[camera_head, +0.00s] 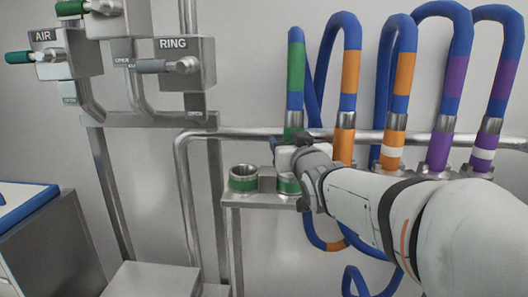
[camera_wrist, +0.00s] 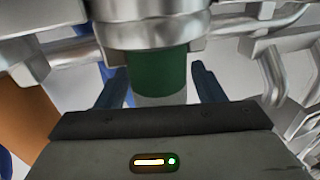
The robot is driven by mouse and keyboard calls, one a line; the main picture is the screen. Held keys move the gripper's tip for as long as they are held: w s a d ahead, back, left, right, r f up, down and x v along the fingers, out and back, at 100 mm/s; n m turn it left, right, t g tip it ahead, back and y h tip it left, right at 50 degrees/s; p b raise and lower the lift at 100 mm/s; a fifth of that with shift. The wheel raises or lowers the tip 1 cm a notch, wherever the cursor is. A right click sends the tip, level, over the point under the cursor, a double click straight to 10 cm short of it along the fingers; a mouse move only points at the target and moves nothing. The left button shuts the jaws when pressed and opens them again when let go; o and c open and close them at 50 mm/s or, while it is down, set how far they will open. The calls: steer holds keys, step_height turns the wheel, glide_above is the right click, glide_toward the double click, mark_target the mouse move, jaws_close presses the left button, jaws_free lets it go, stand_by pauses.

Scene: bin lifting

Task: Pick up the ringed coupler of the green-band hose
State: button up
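The green-band hose (camera_head: 295,72) hangs at the left of the hose row, its metal sleeve (camera_head: 294,118) above a green coupler (camera_head: 293,132). My gripper (camera_head: 288,148) is at this coupler and hides its lower part. In the wrist view, the green coupler (camera_wrist: 158,72) hangs below a shiny metal collar (camera_wrist: 150,34). My two fingers (camera_wrist: 160,85) stand on either side of it with small gaps, so the gripper looks open. A pale grey patch shows below the green; I cannot tell whether it is a ring.
A metal shelf (camera_head: 232,200) carries a green-banded socket (camera_head: 243,178) left of my gripper. Orange-banded (camera_head: 351,70) and purple-banded (camera_head: 455,75) hoses hang close on the right. A horizontal rail (camera_head: 240,133) runs behind. AIR (camera_head: 75,55) and RING (camera_head: 188,62) valve boxes are upper left.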

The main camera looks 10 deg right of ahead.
mark_target(292, 108)
steer(key=c, duration=1.1)
steer(key=shift+r, duration=0.1)
steer(key=shift+c, duration=0.2)
step_height(292, 108, up, 10)
steer(key=shift+p, duration=1.1)
